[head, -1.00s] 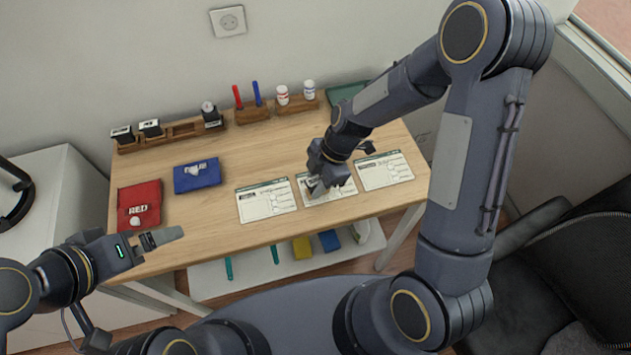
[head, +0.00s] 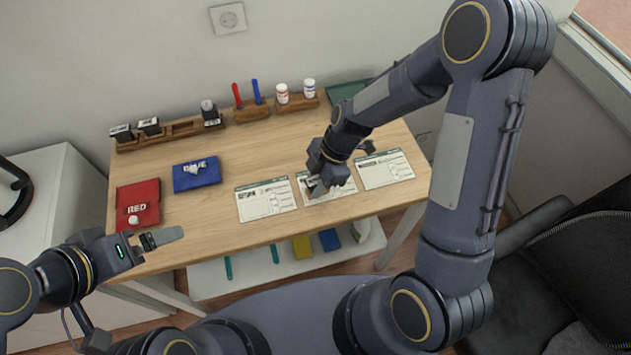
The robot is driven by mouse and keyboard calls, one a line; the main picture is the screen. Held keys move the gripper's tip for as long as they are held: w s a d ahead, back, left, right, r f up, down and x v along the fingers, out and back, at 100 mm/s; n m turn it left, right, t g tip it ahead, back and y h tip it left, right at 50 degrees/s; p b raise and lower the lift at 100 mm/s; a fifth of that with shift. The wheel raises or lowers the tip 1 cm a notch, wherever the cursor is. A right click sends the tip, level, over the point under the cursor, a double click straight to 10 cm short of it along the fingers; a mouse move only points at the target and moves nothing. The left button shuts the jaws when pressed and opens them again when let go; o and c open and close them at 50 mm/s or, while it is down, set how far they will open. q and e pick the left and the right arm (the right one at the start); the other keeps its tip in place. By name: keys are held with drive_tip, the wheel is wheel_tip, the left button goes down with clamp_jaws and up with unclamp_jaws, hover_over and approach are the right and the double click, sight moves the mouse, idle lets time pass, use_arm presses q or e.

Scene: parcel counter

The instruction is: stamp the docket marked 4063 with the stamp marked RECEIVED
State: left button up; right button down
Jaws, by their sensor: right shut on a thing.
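Three dockets lie in a row on the wooden table: a left docket (head: 266,201), a middle docket (head: 340,189) and a right docket (head: 384,170). Their numbers are too small to read. My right gripper (head: 318,190) is low over the left part of the middle docket, shut on a dark thing that it mostly hides; I cannot read any mark on it. Other stamps (head: 149,126) stand in a wooden rack (head: 183,131) at the back left; their marks are unreadable. My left gripper (head: 168,237) is over the table's front left edge, away from the dockets, with no object visible at it.
A red pad (head: 138,200) marked RED and a blue pad (head: 196,174) marked BLUE lie on the left. Pens and bottles (head: 282,94) stand in holders at the back, beside a green tray (head: 345,92). The table centre (head: 255,155) is clear.

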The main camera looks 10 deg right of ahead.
drive_tip(key=shift+r+p, duration=1.6)
drive_tip(key=shift+r, duration=1.4)
